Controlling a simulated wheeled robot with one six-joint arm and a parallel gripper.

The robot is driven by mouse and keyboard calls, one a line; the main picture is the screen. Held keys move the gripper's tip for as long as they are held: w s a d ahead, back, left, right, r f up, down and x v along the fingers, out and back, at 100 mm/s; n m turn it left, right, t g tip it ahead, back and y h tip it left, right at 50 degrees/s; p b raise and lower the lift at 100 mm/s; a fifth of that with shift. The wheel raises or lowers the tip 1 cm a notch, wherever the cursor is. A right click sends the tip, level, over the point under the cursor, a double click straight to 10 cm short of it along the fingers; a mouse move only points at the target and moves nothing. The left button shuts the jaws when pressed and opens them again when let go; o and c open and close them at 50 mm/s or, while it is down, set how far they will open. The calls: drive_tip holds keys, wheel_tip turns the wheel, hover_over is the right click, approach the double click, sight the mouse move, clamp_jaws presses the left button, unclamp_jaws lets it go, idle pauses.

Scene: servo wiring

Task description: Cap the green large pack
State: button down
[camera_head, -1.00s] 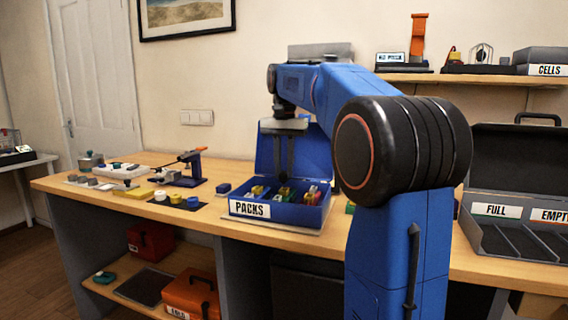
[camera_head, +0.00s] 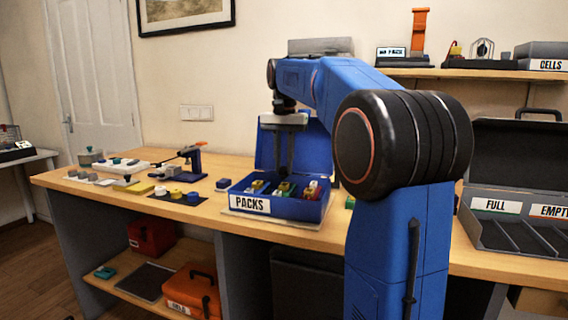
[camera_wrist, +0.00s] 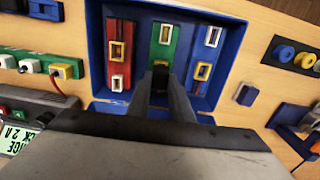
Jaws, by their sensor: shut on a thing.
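The blue PACKS box (camera_head: 322,212) stands open on the bench and also shows in the wrist view (camera_wrist: 97,45). It has red, green and blue lanes, with small white- or yellow-framed pieces in them. In the green lane (camera_wrist: 157,47), one white-framed piece (camera_wrist: 165,33) sits at the far end. My gripper (camera_head: 286,174) points down into the box. In the wrist view my gripper (camera_wrist: 160,78) is shut on a small piece (camera_wrist: 160,70) at the green lane, mostly hidden by the fingers. I cannot tell which piece is the large pack or its cap.
Left of the box, a black mat (camera_head: 160,197) holds yellow, blue and white round pieces, near a blue stand (camera_head: 195,165). A FULL/EMPTY case (camera_head: 480,225) stands at the right. White blocks with plugs (camera_wrist: 45,68) show at the wrist view's left.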

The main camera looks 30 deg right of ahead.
drive_tip(key=shift+f, duration=1.35)
idle(0.5)
drive_tip(key=c, duration=1.5)
unclamp_jaws()
